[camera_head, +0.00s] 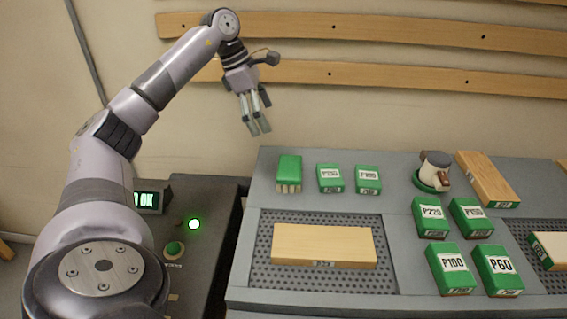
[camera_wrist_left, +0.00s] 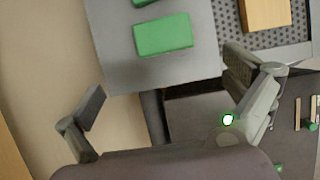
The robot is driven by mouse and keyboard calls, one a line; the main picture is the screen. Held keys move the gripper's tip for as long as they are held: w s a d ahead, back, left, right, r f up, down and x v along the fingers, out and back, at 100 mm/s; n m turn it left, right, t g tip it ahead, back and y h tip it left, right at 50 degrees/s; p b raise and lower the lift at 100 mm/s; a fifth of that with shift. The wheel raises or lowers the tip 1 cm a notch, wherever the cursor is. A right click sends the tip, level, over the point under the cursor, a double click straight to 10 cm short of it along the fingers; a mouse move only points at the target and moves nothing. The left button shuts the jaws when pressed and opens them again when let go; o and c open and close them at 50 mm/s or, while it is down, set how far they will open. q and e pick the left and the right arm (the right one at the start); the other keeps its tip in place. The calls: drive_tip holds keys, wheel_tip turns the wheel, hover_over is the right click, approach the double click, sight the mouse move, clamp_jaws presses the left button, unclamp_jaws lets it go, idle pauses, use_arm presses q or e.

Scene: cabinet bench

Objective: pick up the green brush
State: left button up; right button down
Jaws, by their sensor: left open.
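The green brush (camera_head: 289,170) lies at the back left of the grey bench, its pale bristles toward the front. In the left wrist view, the plain green body near the bench edge looks like the same brush (camera_wrist_left: 163,35). My left gripper (camera_head: 257,129) hangs above and to the left of the brush, fingers pointing down. It is open and empty; its two fingers stand wide apart in the wrist view (camera_wrist_left: 165,88). The brush is beyond the fingertips there, not between them. My right gripper is in neither view.
Green labelled blocks (camera_head: 330,178) stand right of the brush, with several more (camera_head: 431,216) farther right. A wooden block (camera_head: 324,243) lies on a perforated mat in front. A control box with a lit green button (camera_head: 194,224) is left.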

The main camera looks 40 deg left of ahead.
use_arm(q)
approach(289, 166)
drive_tip(key=x, duration=0.4)
drive_tip(key=shift+w+f, duration=0.1)
drive_tip(key=shift+w, duration=0.05)
drive_tip(key=shift+w+d+f, duration=0.1)
drive_tip(key=shift+d+f, duration=0.1)
drive_tip(key=shift+f, duration=0.15)
drive_tip(key=shift+w+d+f, duration=0.1)
drive_tip(key=shift+d+f, duration=0.05)
drive_tip(key=shift+f, duration=0.25)
drive_tip(key=p+x, duration=0.1)
drive_tip(key=x, duration=0.3)
drive_tip(key=shift+f, duration=0.4)
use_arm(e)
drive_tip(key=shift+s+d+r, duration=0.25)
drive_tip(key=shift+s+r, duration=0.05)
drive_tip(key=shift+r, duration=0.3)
use_arm(q)
drive_tip(key=shift+c, duration=0.4)
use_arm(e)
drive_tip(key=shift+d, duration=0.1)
